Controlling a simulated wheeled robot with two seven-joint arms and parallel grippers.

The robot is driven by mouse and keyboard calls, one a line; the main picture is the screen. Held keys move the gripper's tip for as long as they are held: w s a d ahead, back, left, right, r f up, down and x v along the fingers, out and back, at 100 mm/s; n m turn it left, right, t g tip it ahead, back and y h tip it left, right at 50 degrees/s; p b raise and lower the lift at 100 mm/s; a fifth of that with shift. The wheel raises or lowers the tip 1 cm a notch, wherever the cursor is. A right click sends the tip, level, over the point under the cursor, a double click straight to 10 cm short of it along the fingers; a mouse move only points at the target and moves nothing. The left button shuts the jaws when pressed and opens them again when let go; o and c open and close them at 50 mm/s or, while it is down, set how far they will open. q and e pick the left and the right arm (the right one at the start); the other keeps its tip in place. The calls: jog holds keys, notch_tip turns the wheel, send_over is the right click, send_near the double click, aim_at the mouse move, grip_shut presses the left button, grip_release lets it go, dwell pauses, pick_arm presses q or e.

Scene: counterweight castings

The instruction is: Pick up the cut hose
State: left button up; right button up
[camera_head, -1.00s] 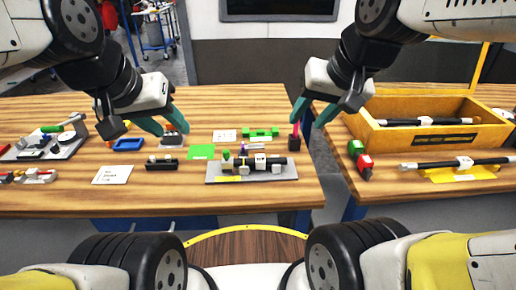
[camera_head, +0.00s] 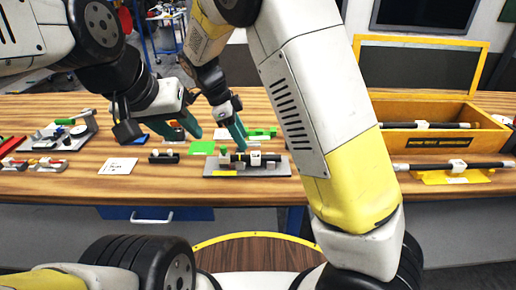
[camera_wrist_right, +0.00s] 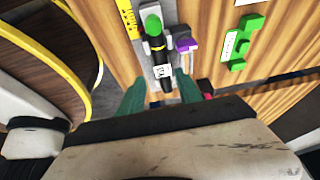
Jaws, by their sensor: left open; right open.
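A short black hose (camera_head: 240,158) with a white label and a green end lies on a grey plate (camera_head: 222,172) on the table. In the right wrist view this hose (camera_wrist_right: 158,54) points between the teal fingertips, with its green end farther away. My right gripper (camera_wrist_right: 161,95) is open, close to the hose's near end; I cannot tell whether it touches. In the head view only part of it (camera_head: 238,132) shows, just above the plate. My left gripper (camera_head: 176,126) is open and empty, left of the plate above the table.
Longer black bars with white labels lie in a yellow crate (camera_head: 395,147) and on a yellow stand (camera_head: 435,178) at the right.

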aim_at(254, 154)
jog(key=shift+f, duration=0.3)
jog(key=x, duration=0.3)
jog(key=d+x, duration=0.1)
jog(key=x, duration=0.2)
jog(key=shift+w+r, duration=0.1)
jog(key=shift+w, duration=0.1)
jog(key=shift+d+f, duration=0.3)
jog(key=shift+f, duration=0.25)
grip_shut()
